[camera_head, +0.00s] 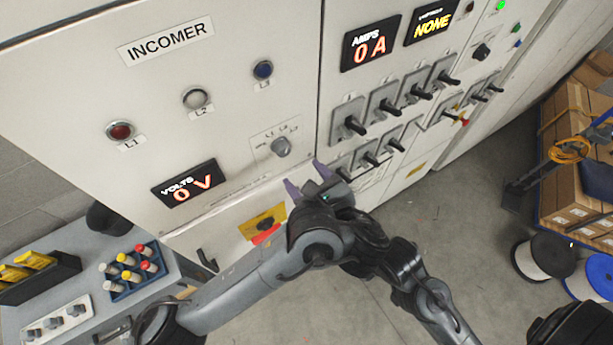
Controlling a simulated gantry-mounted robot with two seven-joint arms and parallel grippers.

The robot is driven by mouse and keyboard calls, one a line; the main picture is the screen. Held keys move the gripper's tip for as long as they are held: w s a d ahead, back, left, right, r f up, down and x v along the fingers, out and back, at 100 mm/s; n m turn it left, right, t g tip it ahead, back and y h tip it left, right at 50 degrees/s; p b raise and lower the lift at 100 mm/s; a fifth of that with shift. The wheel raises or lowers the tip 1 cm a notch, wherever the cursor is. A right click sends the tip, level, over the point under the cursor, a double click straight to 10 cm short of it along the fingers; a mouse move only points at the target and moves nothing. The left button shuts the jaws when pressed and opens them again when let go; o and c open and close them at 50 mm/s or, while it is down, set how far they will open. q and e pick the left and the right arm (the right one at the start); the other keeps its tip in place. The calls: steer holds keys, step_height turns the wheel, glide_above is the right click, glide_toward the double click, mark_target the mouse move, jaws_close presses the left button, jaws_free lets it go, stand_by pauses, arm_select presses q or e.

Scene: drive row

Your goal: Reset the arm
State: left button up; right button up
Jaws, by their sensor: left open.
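My left gripper (306,179) is open, with its two purple-tipped fingers spread and nothing between them. It shows in front of the switchgear cabinet (240,80), over the lower front edge of the INCOMER panel. The fingertips lie in the picture just below the small selector knob (281,147) and to the right of the red and yellow switch (264,228). I cannot tell whether they touch the cabinet. My right gripper is not in view; a grey arm link runs down to the lower right.
The VOLTS display (185,183) reads 0 V and the AMPS display (370,45) reads 0 A. Rows of black-handled switches (354,124) stick out right of the gripper. A workbench (180,268) stands lower left. Boxes (570,150) and cable spools (543,257) stand right; grey floor lies between.

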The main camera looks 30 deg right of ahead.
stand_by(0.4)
arm_select(q)
steer(key=s+a+f+n+g, duration=0.1)
steer(key=s+a+f+g, duration=0.2)
steer(key=f, duration=0.4)
steer(key=s+a+f+n+g, duration=0.1)
steer(key=s+f+g, duration=0.1)
steer(key=s+f, duration=0.4)
steer(key=s+a+f+n+g, duration=0.7)
steer(key=s+a+f+n, duration=0.2)
steer(key=a+f+n, duration=0.25)
steer(key=s+a+n+g, duration=0.1)
steer(key=s+a+n, duration=0.2)
steer(key=a+n, duration=0.75)
steer(key=w+a+r+n+t, duration=0.1)
steer(key=w+a+r+n, duration=0.1)
steer(key=a+n, duration=0.2)
steer(key=w+a+r+n+t, duration=0.2)
steer(key=w+a+r+n, duration=0.1)
steer(key=a, duration=0.4)
steer(key=shift+n, duration=0.6)
